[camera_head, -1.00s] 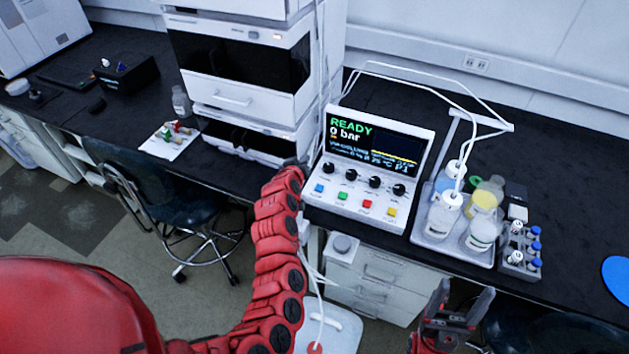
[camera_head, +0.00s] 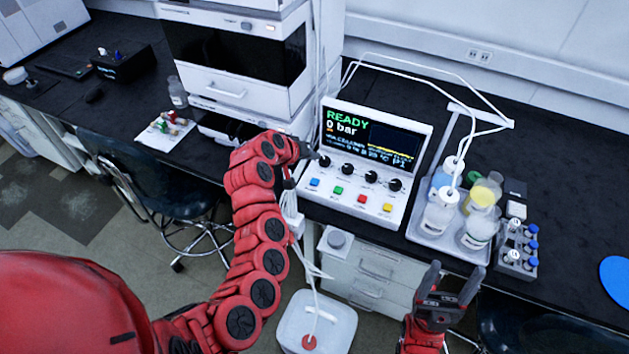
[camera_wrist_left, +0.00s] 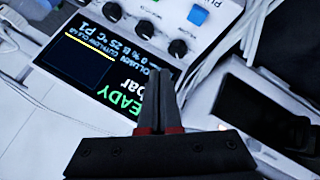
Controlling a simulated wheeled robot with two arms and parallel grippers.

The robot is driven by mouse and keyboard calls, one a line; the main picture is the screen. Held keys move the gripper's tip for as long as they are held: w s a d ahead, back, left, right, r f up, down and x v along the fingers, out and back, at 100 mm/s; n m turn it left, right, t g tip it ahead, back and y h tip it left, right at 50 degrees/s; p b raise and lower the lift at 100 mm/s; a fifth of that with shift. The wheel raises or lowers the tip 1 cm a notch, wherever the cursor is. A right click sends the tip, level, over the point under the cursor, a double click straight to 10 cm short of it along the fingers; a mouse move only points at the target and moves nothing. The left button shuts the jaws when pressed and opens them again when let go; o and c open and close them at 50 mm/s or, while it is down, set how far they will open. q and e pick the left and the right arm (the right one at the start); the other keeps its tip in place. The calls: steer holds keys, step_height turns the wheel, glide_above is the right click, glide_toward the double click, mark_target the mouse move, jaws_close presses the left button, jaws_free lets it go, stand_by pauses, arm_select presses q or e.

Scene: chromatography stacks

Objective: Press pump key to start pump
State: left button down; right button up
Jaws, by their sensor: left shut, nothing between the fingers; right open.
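The white control console (camera_head: 318,196) stands on the black bench. Its screen (camera_head: 371,140) reads "READY" and "0 bar". Below the screen is a row of black knobs, then blue (camera_head: 314,182), green (camera_head: 338,190), red (camera_head: 361,198) and yellow (camera_head: 387,207) keys. I cannot read the key labels. My left gripper (camera_head: 312,153) is by the console's left edge, near the leftmost knob. In the left wrist view its fingers (camera_wrist_left: 164,88) are together and empty, over the screen, with the blue key (camera_wrist_left: 198,14) beyond. My right gripper (camera_head: 456,272) is open and empty in front of the bench.
A tray of bottles (camera_head: 426,234) with tubing stands right of the console, beside a vial rack (camera_head: 514,262). A tall white instrument stack (camera_head: 237,95) rises at the left. A stool (camera_head: 165,190) and a white floor container (camera_head: 318,322) are in front of the bench.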

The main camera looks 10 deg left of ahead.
arm_select(q)
steer(key=b, duration=0.4)
glide_above(313, 184)
step_height(313, 184, down, 7)
steer(key=shift+f, duration=0.2)
steer(key=shift+f+b, duration=0.3)
steer(key=shift+f, duration=0.4)
stand_by(1.1)
steer(key=shift+a+f+b, duration=0.1)
steer(key=shift+f+b, duration=0.25)
steer(key=shift+b, duration=0.1)
steer(key=shift+f+b, duration=0.45)
steer(key=shift+f, duration=0.1)
stand_by(0.5)
stand_by(0.4)
steer(key=shift+r+p, duration=0.4)
steer(key=shift+r, duration=0.55)
